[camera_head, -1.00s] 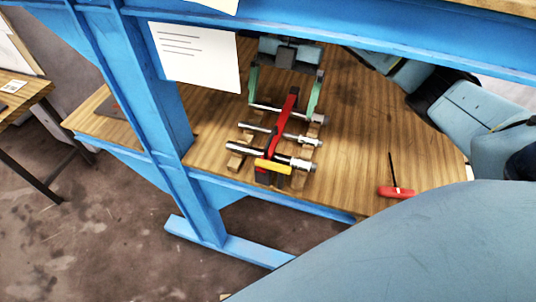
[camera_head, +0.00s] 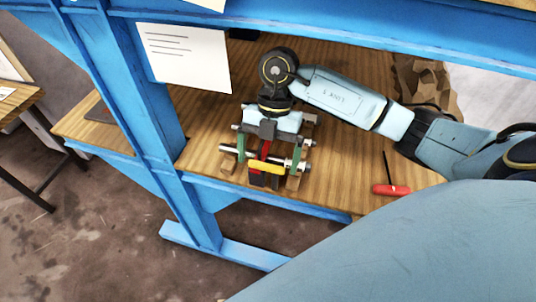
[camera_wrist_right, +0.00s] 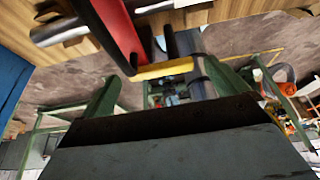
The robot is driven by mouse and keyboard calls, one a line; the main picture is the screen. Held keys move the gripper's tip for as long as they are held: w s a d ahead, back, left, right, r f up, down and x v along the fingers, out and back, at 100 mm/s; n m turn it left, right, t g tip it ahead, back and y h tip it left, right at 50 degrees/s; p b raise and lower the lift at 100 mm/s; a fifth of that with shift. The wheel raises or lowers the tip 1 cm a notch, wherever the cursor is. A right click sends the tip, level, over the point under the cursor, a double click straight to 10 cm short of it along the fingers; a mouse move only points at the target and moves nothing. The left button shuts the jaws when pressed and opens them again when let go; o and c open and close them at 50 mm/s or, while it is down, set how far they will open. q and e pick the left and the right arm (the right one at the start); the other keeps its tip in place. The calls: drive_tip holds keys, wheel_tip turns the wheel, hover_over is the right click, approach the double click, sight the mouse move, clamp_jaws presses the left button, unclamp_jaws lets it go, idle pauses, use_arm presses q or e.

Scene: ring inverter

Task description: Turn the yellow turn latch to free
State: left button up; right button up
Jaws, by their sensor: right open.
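The yellow turn latch (camera_head: 267,167) lies crosswise at the near end of a red bar (camera_head: 264,149), over a dark block. In the right wrist view the latch (camera_wrist_right: 163,70) runs across, just ahead of my fingers, below the red bar (camera_wrist_right: 118,30). My right gripper (camera_head: 268,157) is open, its green fingers on either side of the red bar and near the latch's two ends. In the wrist view the gripper (camera_wrist_right: 160,74) has nothing clamped between its fingers. Contact with the latch cannot be told. My left gripper is not in view.
Metal rods (camera_head: 299,164) on wooden blocks lie under the gripper on the wooden table (camera_head: 205,150). A red-handled screwdriver (camera_head: 390,190) lies to the right. A blue frame post (camera_head: 145,100) with a white sheet (camera_head: 188,58) stands at left. Table between the rods and screwdriver is clear.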

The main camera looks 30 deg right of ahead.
drive_tip(key=c, duration=1)
